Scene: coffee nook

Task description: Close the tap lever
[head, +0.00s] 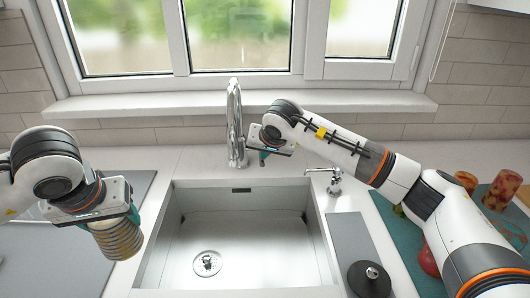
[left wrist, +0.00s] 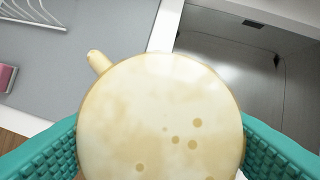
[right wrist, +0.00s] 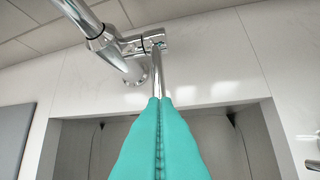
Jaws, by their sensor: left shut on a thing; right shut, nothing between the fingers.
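The chrome tap (head: 235,120) stands behind the sink, its tall spout upright. In the right wrist view the tap (right wrist: 107,42) has a thin lever (right wrist: 157,70) running from the side of its body toward my fingertips. My right gripper (head: 263,158) is shut and empty just right of the tap; its teal fingers (right wrist: 160,102) overlap the lever's end. I cannot tell whether they touch it. My left gripper (head: 120,226) is shut on a ribbed beige mug (head: 118,241) left of the sink. The left wrist view shows the mug's pale, brown-spotted round face (left wrist: 160,120) and its handle (left wrist: 98,62).
The steel sink (head: 163,238) lies open and empty in front of the tap. A soap dispenser (head: 335,182) stands on its right rim, and a dark round-lidded thing (head: 369,280) is at front right. A teal board (head: 428,288) with several items lies under my right arm.

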